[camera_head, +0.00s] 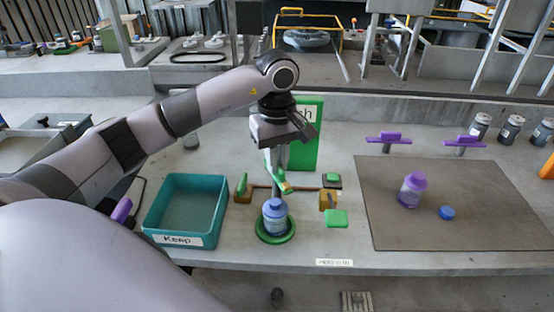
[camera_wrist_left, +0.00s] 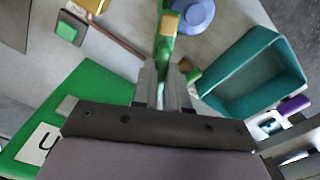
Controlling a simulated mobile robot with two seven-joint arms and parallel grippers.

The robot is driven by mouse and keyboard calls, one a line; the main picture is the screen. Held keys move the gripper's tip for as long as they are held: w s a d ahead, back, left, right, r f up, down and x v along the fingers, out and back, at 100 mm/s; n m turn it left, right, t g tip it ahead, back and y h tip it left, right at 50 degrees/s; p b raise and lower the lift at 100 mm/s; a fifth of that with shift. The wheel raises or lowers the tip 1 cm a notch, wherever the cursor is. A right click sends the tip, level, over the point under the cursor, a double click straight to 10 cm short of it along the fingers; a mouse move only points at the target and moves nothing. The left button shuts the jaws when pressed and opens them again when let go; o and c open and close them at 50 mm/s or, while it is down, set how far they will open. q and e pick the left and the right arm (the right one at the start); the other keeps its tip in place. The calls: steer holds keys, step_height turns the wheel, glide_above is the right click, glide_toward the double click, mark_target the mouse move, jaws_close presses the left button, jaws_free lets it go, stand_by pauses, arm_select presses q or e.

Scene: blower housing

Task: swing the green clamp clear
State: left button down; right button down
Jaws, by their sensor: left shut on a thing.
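My left gripper (camera_head: 277,166) reaches down in the middle of the head view, behind a bottle with a blue cap (camera_head: 275,208). It is shut on the green clamp (camera_head: 279,177), whose tan-tipped end points toward the bottle. In the left wrist view the fingers (camera_wrist_left: 166,88) close around the clamp's green bar (camera_wrist_left: 164,48), and its tan block (camera_wrist_left: 169,24) lies beside the blue cap (camera_wrist_left: 193,14). The bottle stands upright in a green round base (camera_head: 275,237). I cannot tell whether the clamp touches the cap. My right gripper is not in view.
A teal tray (camera_head: 184,240) marked "Keep" stands left of the bottle. A green board (camera_head: 306,140) stands behind. A green handle (camera_head: 241,186), a yellow block (camera_head: 328,200) and a green block (camera_head: 336,218) flank the base. A brown mat (camera_head: 440,225) with a purple bottle (camera_head: 411,190) lies right.

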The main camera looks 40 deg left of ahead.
arm_select(q)
steer(key=n, duration=1.2)
stand_by(0.5)
steer(key=c, duration=1.1)
jaws_free()
steer(key=shift+c, duration=0.2)
steer(key=shift+r+b, duration=0.45)
steer(key=shift+r, duration=3.15)
